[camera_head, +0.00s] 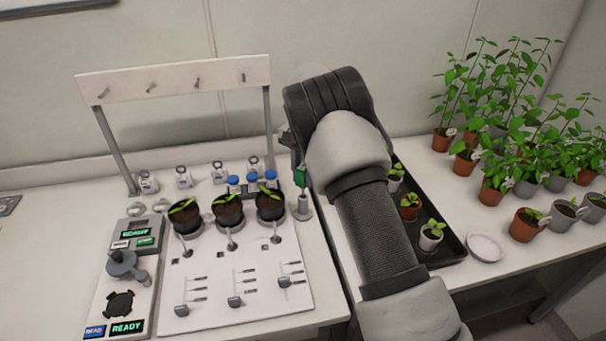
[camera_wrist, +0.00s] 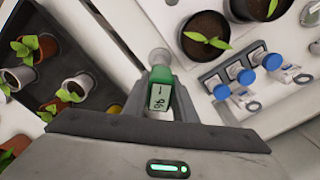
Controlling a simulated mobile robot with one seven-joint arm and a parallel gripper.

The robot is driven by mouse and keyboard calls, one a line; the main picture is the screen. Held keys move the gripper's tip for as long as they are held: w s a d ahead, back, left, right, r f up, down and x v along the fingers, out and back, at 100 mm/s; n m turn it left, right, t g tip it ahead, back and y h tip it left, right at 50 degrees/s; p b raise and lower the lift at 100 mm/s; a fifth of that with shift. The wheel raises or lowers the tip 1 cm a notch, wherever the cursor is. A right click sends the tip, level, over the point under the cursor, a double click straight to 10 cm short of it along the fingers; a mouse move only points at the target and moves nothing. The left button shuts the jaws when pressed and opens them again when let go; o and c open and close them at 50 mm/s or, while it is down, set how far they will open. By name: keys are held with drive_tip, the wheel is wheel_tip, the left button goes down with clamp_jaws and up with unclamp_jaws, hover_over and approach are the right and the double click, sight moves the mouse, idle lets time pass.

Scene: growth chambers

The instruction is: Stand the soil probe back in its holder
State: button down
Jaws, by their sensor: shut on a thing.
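The soil probe has a green head with a small display; it shows in the wrist view (camera_wrist: 161,88) and as a green patch beside my arm in the head view (camera_head: 303,177). My gripper (camera_wrist: 160,108) is shut on this green head. A small grey upright holder (camera_head: 302,208) with a round base stands directly below the probe, at the right edge of the white board. Its rounded metal form also shows just beyond the green head in the wrist view (camera_wrist: 158,58). The probe's lower end is hidden, so I cannot tell whether it sits inside the holder.
Dark pots with seedlings (camera_head: 228,212) and blue-capped bottles (camera_head: 252,178) stand close to the left. A black tray (camera_head: 450,246) of small potted seedlings lies to the right, partly behind my arm. A white dish (camera_head: 485,247) and many taller plants stand farther right.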

drive_tip(key=shift+f+b, duration=0.6)
drive_tip(key=shift+f, duration=0.7)
drive_tip(key=c, duration=1.4)
unclamp_jaws()
drive_tip(key=shift+o, duration=0.2)
wheel_tip(320, 180, up, 18)
drive_tip(key=s+d+r+n+t, duration=0.1)
drive_tip(key=s+d+r, duration=0.55)
drive_tip(key=r, duration=0.25)
drive_tip(key=s+d+r+n+t+y, duration=0.1)
drive_tip(key=s+d+r, duration=0.1)
drive_tip(key=s, duration=0.3)
drive_tip(key=s+d+r+n+t, duration=0.1)
drive_tip(key=s+r, duration=0.2)
drive_tip(key=s, duration=0.3)
drive_tip(key=s+d+f+n+t, duration=0.1)
drive_tip(key=s+f+n, duration=0.1)
drive_tip(key=s, duration=0.8)
drive_tip(key=s+d+f+n+t+h+p, duration=0.1)
drive_tip(key=s+f, duration=0.3)
drive_tip(key=s, duration=0.6)
drive_tip(key=shift+d+n+t, duration=0.3)
drive_tip(key=shift+d+n, duration=0.1)
drive_tip(key=shift+d, duration=0.4)
